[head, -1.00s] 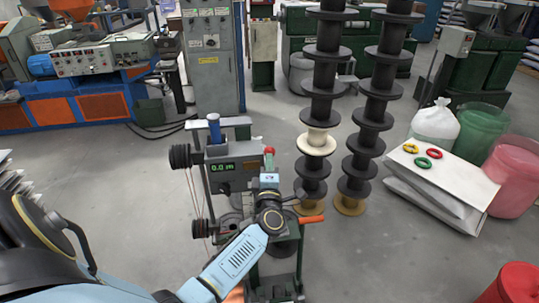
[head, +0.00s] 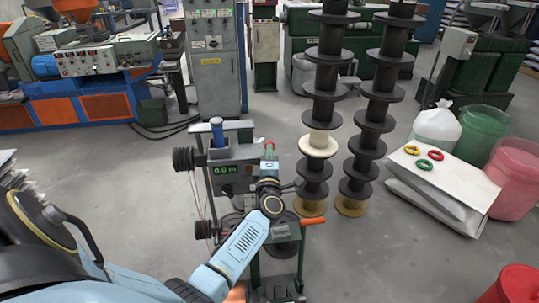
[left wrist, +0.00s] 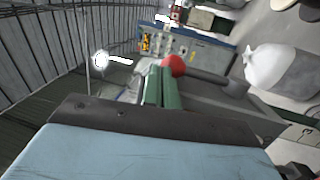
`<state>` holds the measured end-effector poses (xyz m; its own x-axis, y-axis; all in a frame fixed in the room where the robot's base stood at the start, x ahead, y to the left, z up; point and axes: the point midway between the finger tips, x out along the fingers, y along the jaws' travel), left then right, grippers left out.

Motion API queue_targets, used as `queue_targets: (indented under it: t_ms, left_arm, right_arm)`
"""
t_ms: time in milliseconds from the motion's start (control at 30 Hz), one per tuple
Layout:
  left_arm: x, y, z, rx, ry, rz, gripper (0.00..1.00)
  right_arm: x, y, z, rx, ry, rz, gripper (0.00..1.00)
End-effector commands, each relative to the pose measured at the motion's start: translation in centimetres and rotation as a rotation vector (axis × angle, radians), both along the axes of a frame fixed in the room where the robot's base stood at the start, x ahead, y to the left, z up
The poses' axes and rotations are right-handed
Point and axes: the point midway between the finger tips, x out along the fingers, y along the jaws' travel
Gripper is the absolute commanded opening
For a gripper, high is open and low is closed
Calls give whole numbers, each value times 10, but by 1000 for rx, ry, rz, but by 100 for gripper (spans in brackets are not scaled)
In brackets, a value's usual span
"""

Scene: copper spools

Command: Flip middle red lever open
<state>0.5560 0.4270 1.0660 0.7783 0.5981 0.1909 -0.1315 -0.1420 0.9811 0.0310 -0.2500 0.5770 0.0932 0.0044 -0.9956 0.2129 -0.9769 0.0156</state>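A spool-winding machine (head: 235,153) with a green digital display stands in front of me. A red ball-tipped lever (head: 270,144) shows at its top right, partly hidden by my left gripper (head: 269,155). In the left wrist view the red ball (left wrist: 174,65) is right at the tips of the green fingers (left wrist: 160,88), on a grey rod running right. The fingers look close together, but I cannot tell whether they grip the ball. A second lever with an orange-red grip (head: 312,221) sticks out lower right of the machine. My right gripper is not in view.
Two tall stacks of black spools (head: 325,90) (head: 378,110) stand just right of the machine. A grey cabinet (head: 212,60) stands behind.

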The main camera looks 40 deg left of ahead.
Motion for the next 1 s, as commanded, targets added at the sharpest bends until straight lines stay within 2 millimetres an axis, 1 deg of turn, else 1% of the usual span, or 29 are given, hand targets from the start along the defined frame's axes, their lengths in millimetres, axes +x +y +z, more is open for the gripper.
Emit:
queue_targets:
  t_ms: [33,367,467,567,700,1000]
  left_arm:
    - [1,3,6,4,-10,3,0]
    - [2,4,9,7,-14,6,0]
    - [0,1,10,7,-14,4,0]
    - [-6,-9,12,5,-11,0,0]
    - [-19,-33,15,0,-5,-12,0]
    - [-71,-71,19,-1,-3,-11,0]
  right_arm:
    - [0,-1,0,-1,0,0,63]
    - [0,-1,0,-1,0,0,63]
    - [0,-1,3,-1,0,0,63]
    - [0,-1,11,-1,1,1,63]
    - [1,-1,26,-1,-1,1,63]
    - [-3,-1,24,-1,4,0,63]
